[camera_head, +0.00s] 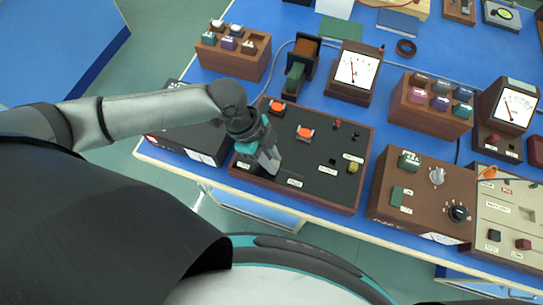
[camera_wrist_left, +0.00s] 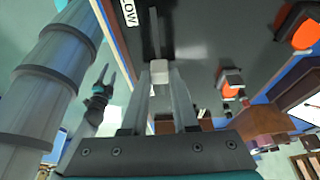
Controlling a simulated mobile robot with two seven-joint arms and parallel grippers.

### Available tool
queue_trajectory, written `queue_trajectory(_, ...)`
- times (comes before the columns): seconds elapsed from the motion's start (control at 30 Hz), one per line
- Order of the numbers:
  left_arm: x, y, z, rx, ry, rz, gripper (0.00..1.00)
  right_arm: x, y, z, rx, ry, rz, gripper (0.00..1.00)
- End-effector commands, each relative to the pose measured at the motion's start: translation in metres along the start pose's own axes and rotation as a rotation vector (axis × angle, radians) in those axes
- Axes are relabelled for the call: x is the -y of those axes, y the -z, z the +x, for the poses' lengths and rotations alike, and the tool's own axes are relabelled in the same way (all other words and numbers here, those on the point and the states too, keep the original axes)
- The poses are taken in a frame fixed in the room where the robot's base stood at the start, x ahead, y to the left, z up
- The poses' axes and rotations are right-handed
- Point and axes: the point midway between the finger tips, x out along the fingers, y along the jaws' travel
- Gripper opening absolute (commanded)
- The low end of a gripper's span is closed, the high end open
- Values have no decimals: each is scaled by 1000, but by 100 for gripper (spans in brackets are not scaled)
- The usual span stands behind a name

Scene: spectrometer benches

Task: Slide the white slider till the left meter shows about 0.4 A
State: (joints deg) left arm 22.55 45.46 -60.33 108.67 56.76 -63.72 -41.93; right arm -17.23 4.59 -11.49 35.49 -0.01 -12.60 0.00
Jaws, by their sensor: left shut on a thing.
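My left gripper (camera_head: 268,160) is over the left part of the dark control panel (camera_head: 312,172), reaching down to its surface. In the left wrist view its fingers are shut on the white slider (camera_wrist_left: 159,72), which sits in a dark slot near a "LOW" label (camera_wrist_left: 130,12). The gripper hides the slider in the head view. The left meter (camera_head: 355,70) stands behind the panel with a white dial and a red needle; its scale is too small to read. My right gripper (camera_wrist_left: 107,80) appears small in the left wrist view, fingers apart and empty.
Two orange buttons (camera_head: 305,133) are on the panel behind the gripper. A yellow knob (camera_head: 353,168) is at its right. A second meter (camera_head: 509,104) and a brown box with knobs (camera_head: 425,195) stand to the right. A black box (camera_head: 190,135) lies left, under my arm.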

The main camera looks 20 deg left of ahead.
Motion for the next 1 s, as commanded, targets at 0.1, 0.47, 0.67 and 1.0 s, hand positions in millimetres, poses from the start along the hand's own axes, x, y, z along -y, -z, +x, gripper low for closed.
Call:
queue_trajectory(0.1, -1, 15, 5, -5, -4, 1, 0, 0, 1, -5, 0, 0, 0, 60)
queue_trajectory(0.47, 0, 44, 18, -1, -2, -1, 0, -1, 2, -13, -1, -1, 0, 60)
queue_trajectory(0.67, 0, 43, 18, 0, -2, -1, 0, -1, 2, -13, -1, -1, 0, 60)
queue_trajectory(1.0, 0, 44, 18, -1, -1, -1, 57, -1, 2, -13, -1, -1, 1, 60)
